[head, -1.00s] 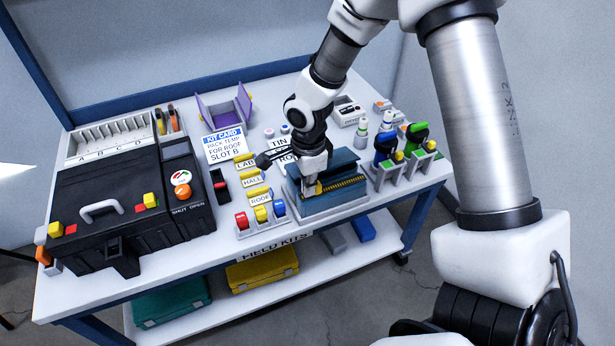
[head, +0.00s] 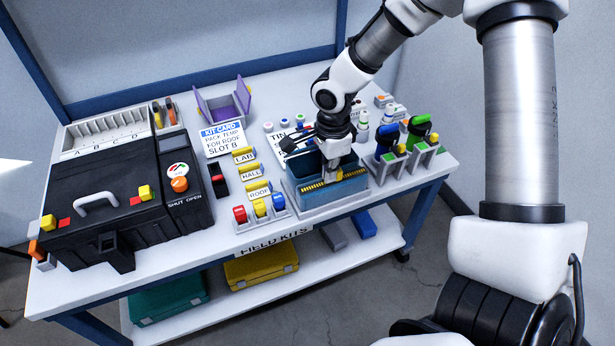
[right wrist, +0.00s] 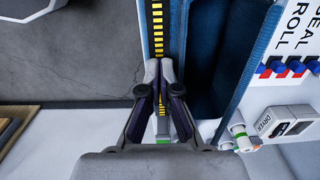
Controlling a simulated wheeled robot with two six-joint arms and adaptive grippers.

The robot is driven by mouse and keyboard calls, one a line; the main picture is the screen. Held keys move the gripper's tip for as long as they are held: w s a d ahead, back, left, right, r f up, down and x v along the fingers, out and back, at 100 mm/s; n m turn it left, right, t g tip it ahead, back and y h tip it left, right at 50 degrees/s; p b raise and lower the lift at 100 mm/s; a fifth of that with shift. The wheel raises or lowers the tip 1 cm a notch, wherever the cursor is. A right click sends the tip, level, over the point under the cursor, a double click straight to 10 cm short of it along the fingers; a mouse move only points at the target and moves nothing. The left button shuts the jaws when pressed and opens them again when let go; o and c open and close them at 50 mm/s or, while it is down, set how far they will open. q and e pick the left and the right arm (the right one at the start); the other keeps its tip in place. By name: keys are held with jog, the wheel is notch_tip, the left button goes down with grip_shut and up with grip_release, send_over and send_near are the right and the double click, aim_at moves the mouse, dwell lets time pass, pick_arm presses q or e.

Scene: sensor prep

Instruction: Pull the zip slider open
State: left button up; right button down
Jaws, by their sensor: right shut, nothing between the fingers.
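The blue pouch (head: 352,187) stands in a grey holder at the front right of the bench. Its top gapes, showing a dark blue inside, also seen in the right wrist view (right wrist: 212,60). Yellow zip teeth (head: 312,187) run along its near edge; they show as a yellow and black strip in the right wrist view (right wrist: 157,25). My right gripper (head: 333,177) is shut and empty, pointing down at that zip edge. In the right wrist view its fingertips (right wrist: 158,66) are together over the strip. The slider is not clearly visible; the fingers cover that spot. My left gripper is out of view.
Green and blue bottles (head: 418,130) stand in racks close on the pouch's right. Red, yellow and blue pieces (head: 260,208) sit to its left. A black case (head: 100,215) fills the bench's left side. The KIT CARD (head: 222,140) lies at centre back.

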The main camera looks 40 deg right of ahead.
aim_at(346, 176)
jog(key=shift+s+d, duration=0.15)
jog(key=shift+d, duration=0.5)
jog(key=shift+s+d, duration=0.15)
jog(key=shift+d, duration=0.45)
jog(key=shift+s+d, duration=0.2)
jog(key=shift+d, duration=0.5)
jog(key=shift+s+d, duration=0.15)
jog(key=shift+d, duration=0.5)
jog(key=shift+a, duration=0.1)
jog(key=shift+w+a, duration=0.1)
jog(key=shift+a, duration=0.2)
jog(key=shift+r, duration=0.1)
notch_tip(346, 176, up, 7)
jog(key=p, duration=0.5)
